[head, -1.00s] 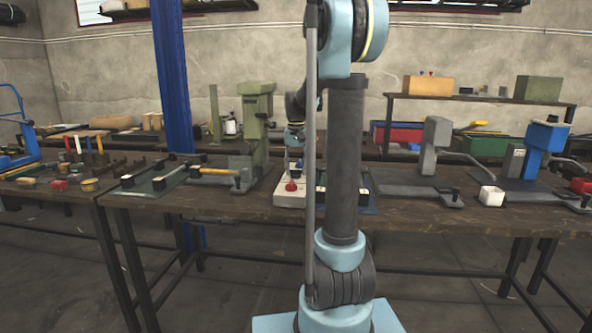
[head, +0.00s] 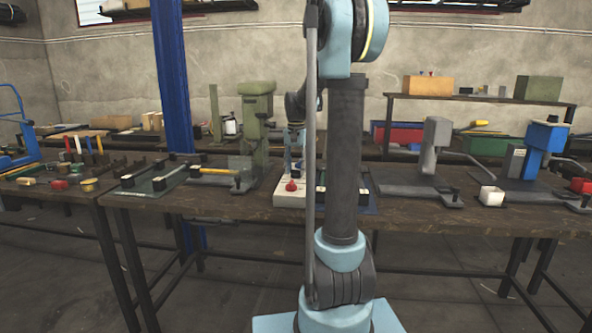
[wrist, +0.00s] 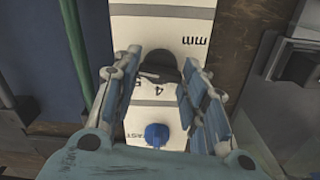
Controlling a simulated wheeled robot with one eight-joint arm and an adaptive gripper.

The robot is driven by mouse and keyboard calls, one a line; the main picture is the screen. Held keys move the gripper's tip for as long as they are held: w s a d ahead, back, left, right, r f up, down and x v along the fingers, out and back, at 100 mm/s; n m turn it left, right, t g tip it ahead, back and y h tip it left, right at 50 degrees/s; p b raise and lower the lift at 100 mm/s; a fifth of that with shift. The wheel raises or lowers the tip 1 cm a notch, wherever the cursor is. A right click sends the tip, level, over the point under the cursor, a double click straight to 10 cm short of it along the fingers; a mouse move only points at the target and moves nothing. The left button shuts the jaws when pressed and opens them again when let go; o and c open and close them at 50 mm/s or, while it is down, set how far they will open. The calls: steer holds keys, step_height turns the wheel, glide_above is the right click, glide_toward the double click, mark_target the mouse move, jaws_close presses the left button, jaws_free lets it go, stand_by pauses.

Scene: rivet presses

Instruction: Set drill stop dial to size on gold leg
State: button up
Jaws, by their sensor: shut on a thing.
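A white panel (wrist: 150,95) fills the middle of the wrist view, marked "mm", "4" and, lower down, "FAST". A dark round dial (wrist: 160,66) sits on it between my fingers. A blue knob (wrist: 156,134) lies nearer to me on the panel. In the head view the white unit (head: 287,200) stands on the bench with a red button (head: 291,186), partly behind my arm. My gripper (head: 296,160) reaches down to it from behind. No gold leg can be made out.
A green press (head: 256,125) stands left of the unit. A grey press (head: 434,150) and a blue press (head: 543,150) stand right. In the wrist view a grey metal block (wrist: 297,66) is close at the right.

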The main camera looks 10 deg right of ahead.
steer(key=o, duration=1.1)
steer(key=shift+c, duration=0.2)
step_height(320, 180, up, 12)
steer(key=s+f+n, duration=0.2)
steer(key=s+f, duration=0.6)
steer(key=s, duration=0.3)
steer(key=s+f+n+t, duration=0.1)
steer(key=s+f+n, duration=0.1)
steer(key=s+f, duration=0.6)
steer(key=s+f+n+t, duration=0.1)
steer(key=s+f, duration=0.7)
steer(key=s, duration=0.8)
steer(key=shift+f+n, duration=0.35)
steer(key=shift+n, duration=0.15)
